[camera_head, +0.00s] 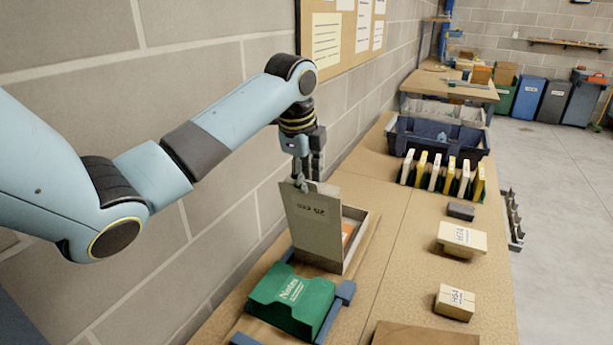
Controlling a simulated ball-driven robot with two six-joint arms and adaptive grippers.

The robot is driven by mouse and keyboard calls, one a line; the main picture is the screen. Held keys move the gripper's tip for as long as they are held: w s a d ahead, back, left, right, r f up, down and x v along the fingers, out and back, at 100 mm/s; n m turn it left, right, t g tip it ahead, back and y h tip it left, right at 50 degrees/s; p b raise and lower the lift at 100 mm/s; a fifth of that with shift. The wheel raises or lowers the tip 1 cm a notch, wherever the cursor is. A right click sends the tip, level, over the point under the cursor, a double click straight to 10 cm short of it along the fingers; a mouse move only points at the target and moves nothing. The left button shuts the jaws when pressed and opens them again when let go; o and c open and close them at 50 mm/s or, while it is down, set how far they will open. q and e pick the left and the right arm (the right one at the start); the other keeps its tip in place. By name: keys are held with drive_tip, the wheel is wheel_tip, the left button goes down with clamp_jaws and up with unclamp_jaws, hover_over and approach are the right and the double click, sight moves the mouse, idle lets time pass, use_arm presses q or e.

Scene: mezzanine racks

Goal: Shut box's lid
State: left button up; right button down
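The box (357,222) stands on the wooden table against the wall, a shallow light-walled box with something orange inside. Its grey-olive lid (318,222), marked "25 cm", stands open, nearly upright, and hides part of the inside. My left gripper (308,181) points down at the lid's top edge. Its fingertips overlap or touch that edge. I cannot tell whether they grip it. My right gripper is out of view.
A green "Notes" box (290,298) sits in front of the lid on a blue holder (345,292). Small cartons (461,238) (455,302) and a dark block (461,211) lie to the right. Upright folders (443,175) and a blue crate (437,138) stand farther back. The wall is close on the left.

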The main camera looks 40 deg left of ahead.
use_arm(q)
drive_tip(key=shift+w+a+f, duration=0.1)
drive_tip(key=shift+f, duration=0.35)
clamp_jaws()
